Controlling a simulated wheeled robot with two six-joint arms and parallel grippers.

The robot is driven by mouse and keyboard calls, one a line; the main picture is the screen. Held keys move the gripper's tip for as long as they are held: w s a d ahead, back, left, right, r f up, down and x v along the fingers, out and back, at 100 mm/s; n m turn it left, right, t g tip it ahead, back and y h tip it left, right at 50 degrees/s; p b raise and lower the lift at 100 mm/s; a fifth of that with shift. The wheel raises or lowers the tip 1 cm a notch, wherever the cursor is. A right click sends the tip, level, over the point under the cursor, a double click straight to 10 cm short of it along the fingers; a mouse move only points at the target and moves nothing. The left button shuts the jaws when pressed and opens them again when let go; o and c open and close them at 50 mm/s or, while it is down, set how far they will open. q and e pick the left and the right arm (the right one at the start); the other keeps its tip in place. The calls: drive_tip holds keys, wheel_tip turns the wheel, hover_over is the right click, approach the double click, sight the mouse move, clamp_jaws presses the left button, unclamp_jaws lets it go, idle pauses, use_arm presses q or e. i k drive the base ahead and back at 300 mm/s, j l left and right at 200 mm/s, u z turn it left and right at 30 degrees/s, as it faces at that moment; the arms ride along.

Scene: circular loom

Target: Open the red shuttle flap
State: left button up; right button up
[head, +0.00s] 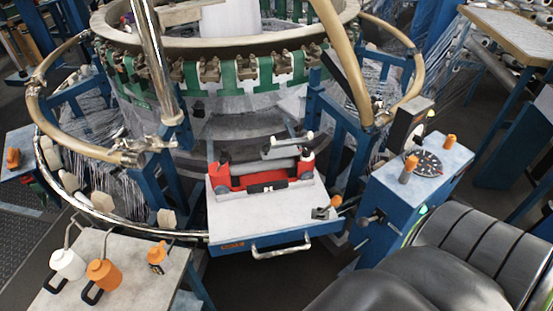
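The red shuttle (234,184) lies on a white-topped blue table in the middle of the head view, in front of the loom. It has a red body with black end pieces, a grey cylinder (263,171) along its top and a black piece (268,187) on its front side. A grey bar with pale ends (287,148) is just behind and above it. I cannot tell which part is the flap, or whether it is open or shut. Neither of my grippers shows in this view.
The blue table (290,236) has a metal front handle (282,250). A small orange-handled item (325,212) lies at its right. A blue control box (418,186) and black seat (400,280) stand right.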

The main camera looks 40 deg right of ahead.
sight(267, 154)
drive_tip(key=k+z, duration=0.2)
drive_tip(key=z, duration=0.25)
drive_tip(key=k+l+z, duration=0.1)
drive_tip(key=z, duration=0.35)
drive_tip(key=i+z, duration=0.55)
drive_tip(key=z, duration=0.15)
